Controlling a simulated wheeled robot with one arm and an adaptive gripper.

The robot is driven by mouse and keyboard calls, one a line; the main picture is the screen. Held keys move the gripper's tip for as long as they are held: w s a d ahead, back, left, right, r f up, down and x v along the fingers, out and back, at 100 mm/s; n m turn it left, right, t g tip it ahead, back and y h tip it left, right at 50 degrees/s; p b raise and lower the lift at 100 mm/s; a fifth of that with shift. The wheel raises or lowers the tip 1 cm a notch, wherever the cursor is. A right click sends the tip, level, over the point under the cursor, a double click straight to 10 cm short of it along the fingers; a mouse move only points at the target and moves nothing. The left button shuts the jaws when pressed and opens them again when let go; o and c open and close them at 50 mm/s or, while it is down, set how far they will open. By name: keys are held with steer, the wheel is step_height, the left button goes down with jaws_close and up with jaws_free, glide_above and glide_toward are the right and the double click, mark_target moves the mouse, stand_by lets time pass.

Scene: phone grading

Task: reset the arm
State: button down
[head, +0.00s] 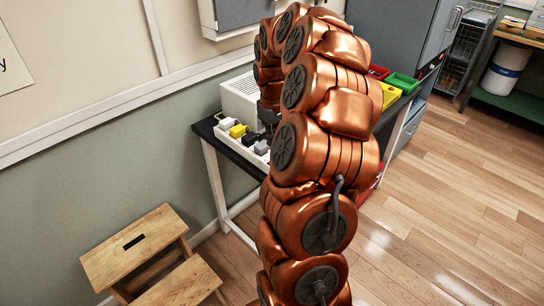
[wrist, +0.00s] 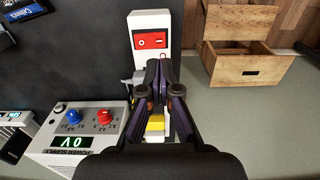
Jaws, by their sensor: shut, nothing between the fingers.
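The white power strip (wrist: 151,22) runs down the middle of the wrist view, with a red rocker switch (wrist: 150,39) near its top end. I cannot tell which way the rocker is tipped. My gripper (wrist: 159,68) is shut and empty, its tips just below the switch in the picture; whether they touch the strip is unclear. The fingers hide part of the strip, and a yellow plug (wrist: 155,122) shows between them.
A power supply (wrist: 44,143) with a blue and a red knob stands left of the strip. The dark bench top (wrist: 75,60) is bare beside the switch. A wooden step stool (head: 137,243) stands on the floor. Coloured bins (head: 402,82) are at the bench's far end.

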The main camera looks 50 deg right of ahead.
steer(key=s+a+r+n, duration=0.1)
steer(key=s+a+r, duration=0.2)
steer(key=a, duration=0.8)
steer(key=s+a+r, duration=0.3)
steer(key=a, duration=0.8)
steer(key=s+a+g, duration=0.1)
steer(key=s+a, duration=0.4)
steer(key=s, duration=0.4)
steer(key=s+a+f+p, duration=0.1)
steer(key=s+a, duration=0.4)
steer(key=s, duration=0.3)
steer(key=shift+s+a+f+m+g+p, duration=0.25)
steer(key=shift+s+a+m+g+p, duration=0.05)
steer(key=shift+s+a+m+g, duration=0.1)
steer(key=shift+d, duration=0.2)
